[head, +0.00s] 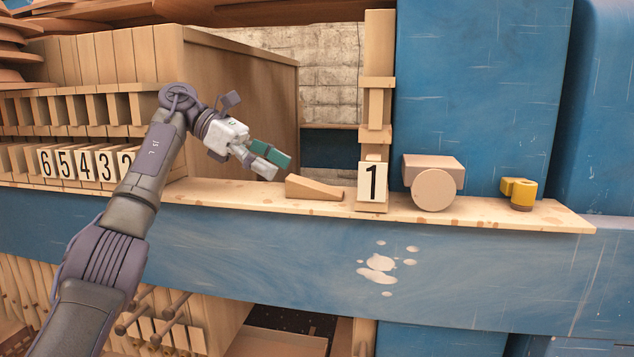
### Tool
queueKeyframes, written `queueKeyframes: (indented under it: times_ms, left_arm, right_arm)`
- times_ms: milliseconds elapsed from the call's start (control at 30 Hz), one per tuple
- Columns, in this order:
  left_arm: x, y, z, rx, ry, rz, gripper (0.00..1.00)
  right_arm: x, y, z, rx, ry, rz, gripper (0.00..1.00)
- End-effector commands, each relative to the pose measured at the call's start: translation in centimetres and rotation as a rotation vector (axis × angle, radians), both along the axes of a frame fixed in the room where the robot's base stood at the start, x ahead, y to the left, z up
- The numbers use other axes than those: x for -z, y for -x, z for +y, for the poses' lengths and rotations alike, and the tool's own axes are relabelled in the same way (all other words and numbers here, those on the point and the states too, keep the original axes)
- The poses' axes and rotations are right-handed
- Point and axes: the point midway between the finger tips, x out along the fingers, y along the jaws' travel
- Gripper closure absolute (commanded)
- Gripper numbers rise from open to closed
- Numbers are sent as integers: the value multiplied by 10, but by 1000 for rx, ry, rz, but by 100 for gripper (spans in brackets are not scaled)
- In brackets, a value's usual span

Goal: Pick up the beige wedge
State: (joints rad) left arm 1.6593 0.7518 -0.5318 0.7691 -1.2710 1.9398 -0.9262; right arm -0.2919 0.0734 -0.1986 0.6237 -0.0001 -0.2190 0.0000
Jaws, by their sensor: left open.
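The beige wedge (314,189) lies on the wooden ledge (480,213), to the left of the number 1 plate. Its thicker end is at the left and it slopes down to the right. My left gripper (271,163) is just to the left of the wedge and a little above it. The gripper is open and empty, with its fingers pointing down and right toward the wedge. I see no contact between the fingers and the wedge. My right gripper is not in view.
A number 1 plate (372,185) stands right of the wedge before a wooden post (378,60). A beige block with a round face (433,189) and a yellow fitting (519,192) stand farther right. Numbered plates (67,163) line the left, partly behind my arm.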

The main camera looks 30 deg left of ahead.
Motion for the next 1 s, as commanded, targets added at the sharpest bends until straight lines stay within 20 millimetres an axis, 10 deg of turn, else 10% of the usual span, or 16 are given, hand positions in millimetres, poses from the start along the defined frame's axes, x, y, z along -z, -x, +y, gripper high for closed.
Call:
queueKeyframes:
  times_ms: [1000]
  left_arm:
    - [33, -15, -66, 0, 1, 0, 35]
  right_arm:
    - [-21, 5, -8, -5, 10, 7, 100]
